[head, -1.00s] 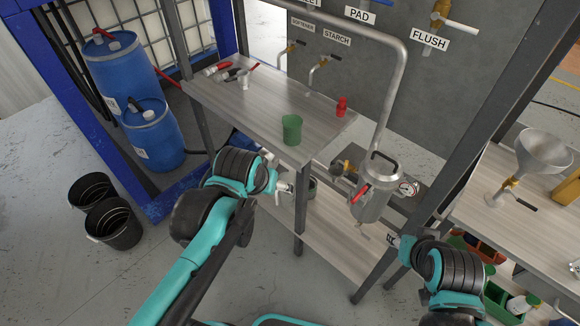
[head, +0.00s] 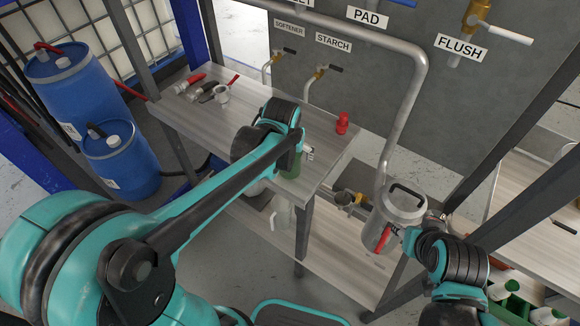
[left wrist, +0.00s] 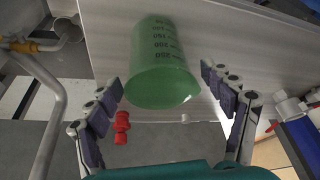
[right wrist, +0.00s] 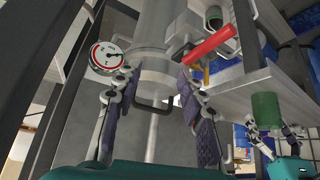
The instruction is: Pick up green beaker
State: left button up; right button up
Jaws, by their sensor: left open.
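The green beaker (head: 291,165) stands on the upper shelf near its front edge, partly hidden by my left arm in the head view. In the left wrist view the beaker (left wrist: 162,65) shows dark volume marks and lies between the spread fingers of my left gripper (left wrist: 160,82), with a gap on both sides. In the right wrist view the beaker (right wrist: 265,112) has my left gripper (right wrist: 275,142) close to it. My right gripper (right wrist: 156,80) is open in front of a metal canister, with nothing seen held.
The metal canister (head: 400,208) with a black handle stands close to my right gripper. Tools (head: 208,92) lie at the shelf's far left. Blue drums (head: 120,158) stand left on the floor.

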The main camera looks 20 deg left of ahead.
pick_arm(q)
jog(key=shift+w+f, duration=0.25)
jog(key=shift+f, duration=0.2)
jog(key=shift+s+r, duration=0.1)
jog(key=c, duration=1.3)
jog(key=shift+o, duration=0.2)
jog(key=shift+r, duration=0.1)
